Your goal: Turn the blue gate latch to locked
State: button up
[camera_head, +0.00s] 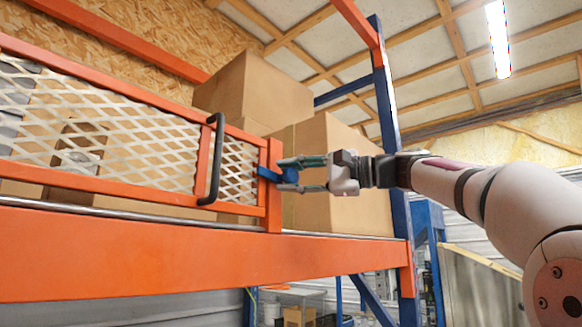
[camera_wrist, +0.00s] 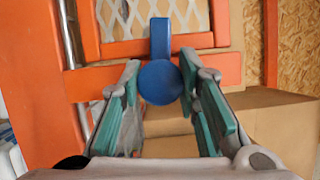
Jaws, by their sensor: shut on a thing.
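The blue gate latch (camera_head: 268,174) sits at the right end of the orange mesh gate (camera_head: 264,190), against the gate's end upright. In the wrist view the latch shows a round hub (camera_wrist: 160,83) and a straight bar (camera_wrist: 160,38) running up from it, over the orange frame toward the mesh. My gripper (camera_head: 281,174) reaches in from the right, its two teal-padded fingers above and below the latch. In the wrist view my gripper (camera_wrist: 160,68) has one finger on each side of the blue latch, shut on it. The exact contact is partly hidden.
A black gate handle (camera_head: 214,160) stands left of the latch. Cardboard boxes (camera_head: 345,180) sit on the shelf behind my gripper. The orange shelf beam (camera_head: 190,255) runs below, and a blue rack post (camera_head: 390,110) stands behind my wrist. Open room lies in front of the beam.

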jog(key=shift+n+g+p, duration=0.3)
jog(key=shift+n+p, duration=0.05)
jog(key=shift+n, duration=0.25)
jog(key=o, duration=1.2)
jog(key=v, duration=1.2)
jog(key=shift+s+r, duration=0.15)
jog(key=shift+r, duration=0.05)
